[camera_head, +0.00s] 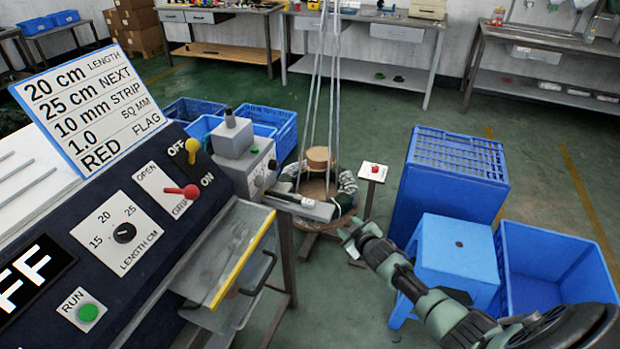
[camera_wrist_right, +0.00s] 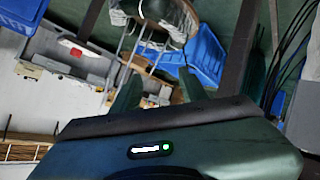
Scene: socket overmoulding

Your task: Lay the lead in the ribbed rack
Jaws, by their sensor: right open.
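My right gripper (camera_head: 352,232) is at the end of the arm coming in from the lower right, in front of the machine's grey outlet block (camera_head: 305,205). In the right wrist view its two fingers (camera_wrist_right: 158,88) stand apart, with nothing seen between them. A pale surface with raised grey bars (camera_head: 25,185) at the left edge of the head view may be the ribbed rack; only part of it shows. I cannot make out a separate lead in either view. My left gripper is not seen.
A dark control panel (camera_head: 150,262) with switches, a dial and a green RUN button fills the left. A yellow-edged guard (camera_head: 243,258) projects from it. A blue stool (camera_head: 455,255) and blue crates (camera_head: 555,270) stand at the right. A round wooden stand (camera_head: 318,188) is behind the outlet.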

